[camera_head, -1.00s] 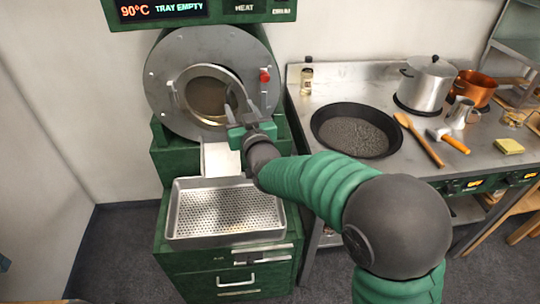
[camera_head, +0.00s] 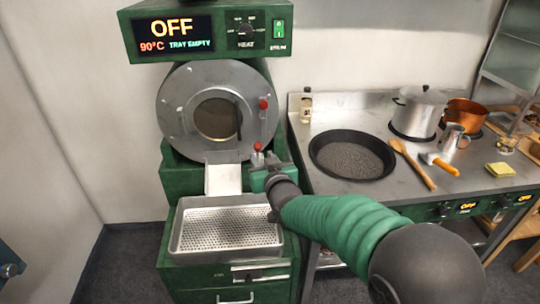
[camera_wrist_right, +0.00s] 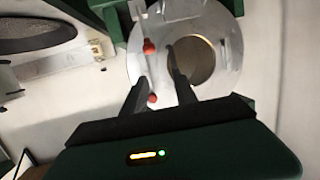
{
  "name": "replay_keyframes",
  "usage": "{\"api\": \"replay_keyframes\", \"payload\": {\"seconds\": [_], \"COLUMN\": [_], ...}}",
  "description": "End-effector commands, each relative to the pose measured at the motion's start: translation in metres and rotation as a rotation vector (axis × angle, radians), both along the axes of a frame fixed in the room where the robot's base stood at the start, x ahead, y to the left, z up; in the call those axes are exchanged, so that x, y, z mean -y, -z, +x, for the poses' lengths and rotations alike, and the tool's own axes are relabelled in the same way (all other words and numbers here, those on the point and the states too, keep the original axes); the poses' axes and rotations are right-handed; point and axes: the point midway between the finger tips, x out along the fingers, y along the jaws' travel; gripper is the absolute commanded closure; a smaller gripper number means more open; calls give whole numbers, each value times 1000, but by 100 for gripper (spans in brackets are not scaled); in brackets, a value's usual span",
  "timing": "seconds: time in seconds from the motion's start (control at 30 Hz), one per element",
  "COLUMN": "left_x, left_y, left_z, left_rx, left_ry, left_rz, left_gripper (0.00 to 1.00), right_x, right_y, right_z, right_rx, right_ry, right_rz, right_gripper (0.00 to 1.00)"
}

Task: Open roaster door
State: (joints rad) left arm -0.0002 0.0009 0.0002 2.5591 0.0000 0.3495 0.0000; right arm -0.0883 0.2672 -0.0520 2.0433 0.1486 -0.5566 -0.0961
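The green roaster has a round steel face (camera_head: 175,125) with a round door (camera_head: 217,118) and dark window, which looks flush with the face. A red knob (camera_head: 263,104) is at the face's right; a lower red knob (camera_head: 258,147) is just above my right gripper (camera_head: 263,163). My left gripper is not in view.
The roaster's panel (camera_head: 172,35) reads OFF, 90°C, TRAY EMPTY. A perforated tray (camera_head: 180,240) sits below the chute (camera_head: 222,180). On the steel counter (camera_head: 300,125) at right are a black pan (camera_head: 350,155), pots and tools.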

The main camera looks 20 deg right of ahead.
Motion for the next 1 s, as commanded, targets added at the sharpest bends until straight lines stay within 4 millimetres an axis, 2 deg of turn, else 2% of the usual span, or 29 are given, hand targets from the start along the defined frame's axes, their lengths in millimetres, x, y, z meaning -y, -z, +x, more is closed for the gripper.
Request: {"api": "replay_keyframes", "payload": {"seconds": [0.17,0.43,0.53,0.57,0.67,0.8,0.9,1.0], "left_x": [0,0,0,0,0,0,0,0], "left_y": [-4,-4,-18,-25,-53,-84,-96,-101], "left_z": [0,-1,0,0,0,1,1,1], "left_rx": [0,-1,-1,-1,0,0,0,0], "left_ry": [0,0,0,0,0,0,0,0], "left_rz": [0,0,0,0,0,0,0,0], "left_gripper": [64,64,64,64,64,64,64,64], "right_x": [-1,-1,-1,-1,-2,0,2,4], "right_y": [3,5,14,20,54,97,113,121], "right_z": [-7,-6,-22,-33,-93,-203,-267,-305], "right_rx": [-30,-37,-124,-178,-433,-809,-1005,-1117], "right_ry": [-4,-5,-14,-19,-37,-47,-48,-44], "right_rz": [2,3,6,8,18,27,26,25], "right_gripper": [66,66,66,66,66,66,66,66]}}
